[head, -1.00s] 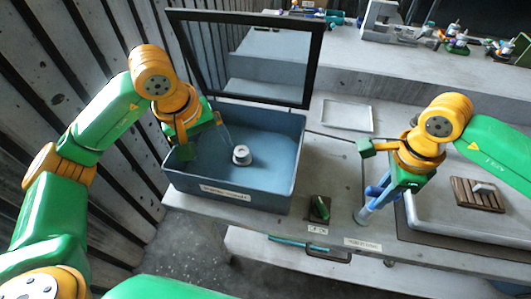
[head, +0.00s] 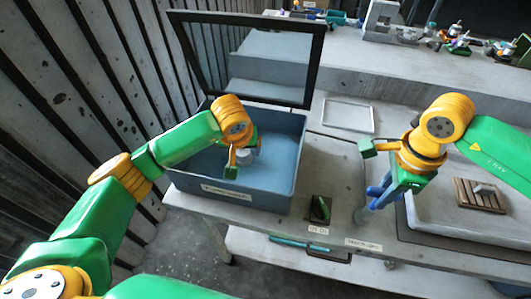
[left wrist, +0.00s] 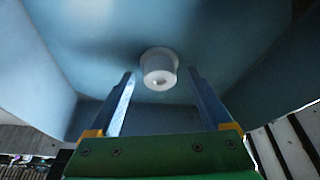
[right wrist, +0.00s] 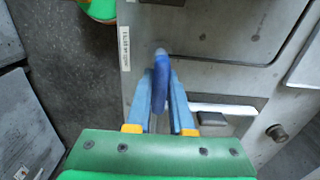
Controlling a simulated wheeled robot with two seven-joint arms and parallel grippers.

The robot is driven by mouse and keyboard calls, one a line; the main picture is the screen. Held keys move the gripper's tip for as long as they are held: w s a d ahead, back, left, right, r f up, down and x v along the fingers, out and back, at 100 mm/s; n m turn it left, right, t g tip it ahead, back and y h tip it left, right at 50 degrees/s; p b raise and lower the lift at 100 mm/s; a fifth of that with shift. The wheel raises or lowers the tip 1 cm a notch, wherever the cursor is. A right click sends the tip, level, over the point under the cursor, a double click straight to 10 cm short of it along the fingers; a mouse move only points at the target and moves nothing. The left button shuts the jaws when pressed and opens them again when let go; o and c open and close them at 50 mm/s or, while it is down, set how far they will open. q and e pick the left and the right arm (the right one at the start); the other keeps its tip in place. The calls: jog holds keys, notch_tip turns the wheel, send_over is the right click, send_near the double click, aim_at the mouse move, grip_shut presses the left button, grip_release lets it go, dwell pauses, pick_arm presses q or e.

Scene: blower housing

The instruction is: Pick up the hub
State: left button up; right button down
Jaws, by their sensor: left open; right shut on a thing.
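The hub (left wrist: 159,68) is a small white-grey cylinder with a wider rim, resting on the floor of the blue bin. In the head view the hub (head: 246,155) is partly covered by my left gripper (head: 236,168). In the left wrist view my left gripper (left wrist: 163,82) is open, with one finger on each side of the line to the hub and nothing between them. My right gripper (head: 382,190) points down over the table's front edge area. In the right wrist view my right gripper (right wrist: 160,80) is shut on a blue rod-like thing (right wrist: 160,88).
The blue bin (head: 230,195) has walls around the hub, and a black-framed lid (head: 314,62) stands up behind it. A small dark pad with a green item (head: 320,209), a white tray (head: 348,115) and a grey tray with a wooden rack (head: 480,195) lie to the right.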

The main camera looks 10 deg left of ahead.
aim_at(243, 153)
pick_arm(q)
grip_shut()
jog(key=shift+r, duration=0.15)
notch_tip(243, 153, up, 14)
jog(key=shift+f, duration=0.2)
dwell(0.3)
pick_arm(e)
jog(key=shift+w+r, duration=0.15)
jog(key=shift+r, duration=2.25)
pick_arm(q)
jog(key=shift+d, duration=0.1)
